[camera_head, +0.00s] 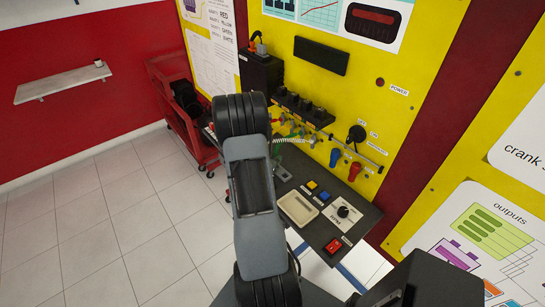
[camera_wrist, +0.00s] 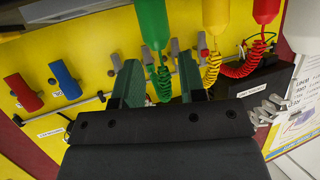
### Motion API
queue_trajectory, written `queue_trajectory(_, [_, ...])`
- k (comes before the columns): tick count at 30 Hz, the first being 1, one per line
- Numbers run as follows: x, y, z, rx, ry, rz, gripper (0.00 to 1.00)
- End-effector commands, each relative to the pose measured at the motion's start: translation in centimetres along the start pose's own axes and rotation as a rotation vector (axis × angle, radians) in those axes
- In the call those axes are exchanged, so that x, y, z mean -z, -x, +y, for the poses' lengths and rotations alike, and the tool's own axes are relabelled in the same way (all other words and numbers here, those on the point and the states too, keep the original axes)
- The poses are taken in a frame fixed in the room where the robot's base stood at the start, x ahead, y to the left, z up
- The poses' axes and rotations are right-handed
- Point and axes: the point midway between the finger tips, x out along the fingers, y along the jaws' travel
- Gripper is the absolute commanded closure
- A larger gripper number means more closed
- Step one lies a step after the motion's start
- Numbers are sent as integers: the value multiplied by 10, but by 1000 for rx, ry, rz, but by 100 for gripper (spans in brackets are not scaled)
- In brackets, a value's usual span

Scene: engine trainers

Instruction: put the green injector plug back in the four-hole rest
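The green injector plug (camera_wrist: 153,24) shows at the top of the wrist view, with its coiled green cable (camera_wrist: 164,82) hanging between my fingers. My gripper (camera_wrist: 157,62) has its two dark fingers spread apart, with a visible gap on either side of the coil. The plug lies just past the fingertips, and no finger visibly closes on it. In the head view my arm hides most of the gripper. I cannot pick out the four-hole rest with certainty in either view.
Yellow (camera_wrist: 215,16) and red (camera_wrist: 265,10) plugs with coiled cables are close beside the green one. Blue (camera_wrist: 65,78) and red (camera_wrist: 24,92) handles stand on the yellow panel. A dark bench (camera_head: 326,226) with a beige tray (camera_head: 298,208) and buttons lies below.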

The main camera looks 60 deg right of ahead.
Motion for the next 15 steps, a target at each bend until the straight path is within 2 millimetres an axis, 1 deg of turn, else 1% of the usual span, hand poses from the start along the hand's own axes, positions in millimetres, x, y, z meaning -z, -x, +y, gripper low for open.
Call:
queue_trajectory(1, [-20, 12, 7, -9, 35, -33, 62])
queue_trajectory(3, [-18, 25, 5, -6, 35, -22, 62])
queue_trajectory(6, [-15, 36, 3, -2, 31, -10, 62])
queue_trajectory(9, [-14, 40, 3, -2, 29, -4, 62])
queue_trajectory(15, [-11, 42, 4, -4, 25, 1, 62])
